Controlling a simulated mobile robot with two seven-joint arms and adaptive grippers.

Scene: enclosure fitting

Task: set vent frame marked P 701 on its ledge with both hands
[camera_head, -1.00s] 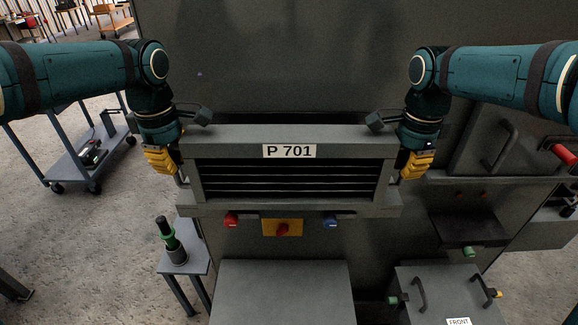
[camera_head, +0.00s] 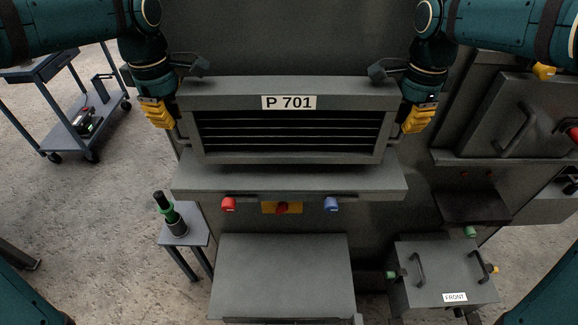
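The grey vent frame marked P 701 (camera_head: 289,156) is upright, with dark horizontal slats and a white label. It is at the dark cabinet's front, over the back of the grey ledge (camera_head: 289,186). Dark shadow lies under its lower edge, so I cannot tell whether it touches the ledge. My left gripper (camera_head: 160,115) has its yellow fingers at the frame's left side handle, and my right gripper (camera_head: 415,119) has its fingers at the right side handle. Both look shut on the frame; the fingertips partly hide the handles.
A red knob (camera_head: 228,204) and a blue knob (camera_head: 331,204) sit under the ledge beside a yellow switch plate. A grey box (camera_head: 283,278) stands below. A box marked FRONT (camera_head: 440,275) is lower right. A small stand (camera_head: 184,238) holds a green-banded tool at left.

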